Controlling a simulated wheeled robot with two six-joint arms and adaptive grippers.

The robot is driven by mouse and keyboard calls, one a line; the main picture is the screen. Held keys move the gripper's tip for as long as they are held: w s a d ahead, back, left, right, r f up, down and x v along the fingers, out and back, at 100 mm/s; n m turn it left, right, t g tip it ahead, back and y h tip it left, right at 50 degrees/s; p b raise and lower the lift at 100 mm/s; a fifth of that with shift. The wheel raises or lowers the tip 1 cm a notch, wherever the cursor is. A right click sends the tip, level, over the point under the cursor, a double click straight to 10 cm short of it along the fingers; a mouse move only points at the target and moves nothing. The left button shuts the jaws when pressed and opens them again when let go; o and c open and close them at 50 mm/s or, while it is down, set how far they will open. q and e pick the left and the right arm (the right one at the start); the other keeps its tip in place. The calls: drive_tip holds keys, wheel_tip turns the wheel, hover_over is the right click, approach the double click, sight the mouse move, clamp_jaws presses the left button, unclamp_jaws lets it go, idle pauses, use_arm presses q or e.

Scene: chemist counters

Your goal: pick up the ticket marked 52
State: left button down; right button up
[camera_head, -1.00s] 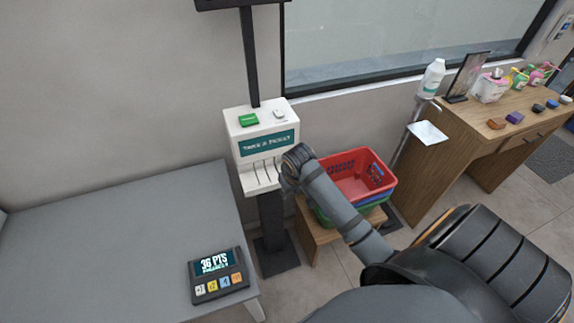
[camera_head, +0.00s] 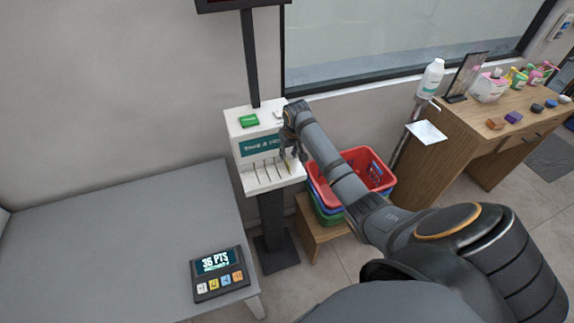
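A white ticket dispenser (camera_head: 241,132) stands on a dark post, with a teal sign and a row of thin dark slots or slips (camera_head: 266,172) above its lower ledge. No number is legible there, so I cannot tell which is the ticket marked 52. My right gripper (camera_head: 289,163) is at the right end of that row, close in front of the dispenser, and covers part of the sign. Its fingers are small and dark, with a yellowish sliver beside them; whether they are open or shut is unclear. My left gripper is not in view.
A green button (camera_head: 249,120) is on the dispenser's top. Stacked baskets, red uppermost (camera_head: 374,171), sit on a low wooden stand (camera_head: 314,238) at right. A grey bench (camera_head: 110,245) with a points keypad (camera_head: 220,275) is at left. A wooden desk (camera_head: 459,134) with bottles stands farther right.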

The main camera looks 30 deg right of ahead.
sight(287, 166)
drive_tip(key=shift+f, duration=0.15)
drive_tip(key=p+x, duration=0.2)
drive_tip(key=x, duration=0.1)
drive_tip(key=shift+f, duration=0.4)
drive_tip(key=shift+w+f, duration=0.2)
drive_tip(key=shift+f, duration=0.3)
clamp_jaws()
